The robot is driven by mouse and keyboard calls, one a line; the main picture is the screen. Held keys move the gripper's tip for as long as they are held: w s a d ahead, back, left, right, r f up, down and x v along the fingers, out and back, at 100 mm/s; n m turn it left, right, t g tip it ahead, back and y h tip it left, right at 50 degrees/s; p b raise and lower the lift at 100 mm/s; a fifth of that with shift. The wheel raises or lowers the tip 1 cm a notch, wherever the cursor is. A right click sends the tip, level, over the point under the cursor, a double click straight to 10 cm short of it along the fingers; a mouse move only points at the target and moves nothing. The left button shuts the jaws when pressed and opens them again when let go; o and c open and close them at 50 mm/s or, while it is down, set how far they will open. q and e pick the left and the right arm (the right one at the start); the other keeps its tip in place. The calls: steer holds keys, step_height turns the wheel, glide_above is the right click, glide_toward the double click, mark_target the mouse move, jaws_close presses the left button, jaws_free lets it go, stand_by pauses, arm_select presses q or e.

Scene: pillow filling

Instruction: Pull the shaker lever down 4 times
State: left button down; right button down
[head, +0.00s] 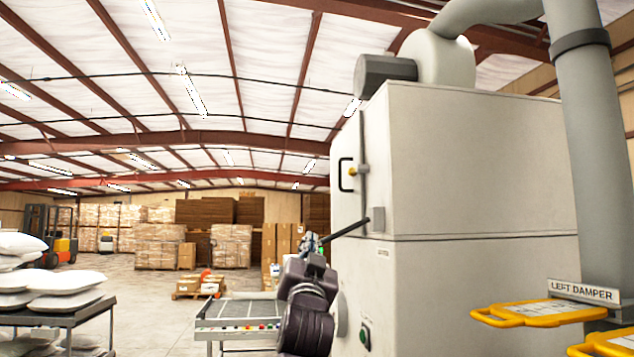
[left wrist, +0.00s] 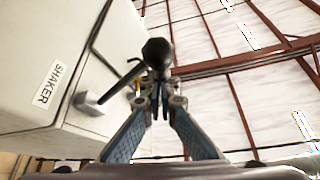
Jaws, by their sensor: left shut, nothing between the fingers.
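The shaker lever (head: 350,228) is a dark rod on a grey bracket on the side of the big pale machine. In the head view it slopes down to the left, towards my left gripper (head: 312,243). In the left wrist view the lever's round black knob (left wrist: 157,50) overlaps the tips of my left gripper (left wrist: 160,85). The fingers are shut with nothing between them. I cannot tell whether they touch the knob. A SHAKER label (left wrist: 48,83) is on the machine beside the lever's bracket (left wrist: 92,103). My right gripper is not in view.
White pillows (head: 65,283) lie on a table at far left. Open floor lies behind.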

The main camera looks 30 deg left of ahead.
arm_select(q)
steer(key=shift+w+a+f, duration=0.1)
steer(key=shift+f, duration=0.2)
steer(key=v, duration=1.2)
steer(key=shift+r, duration=0.2)
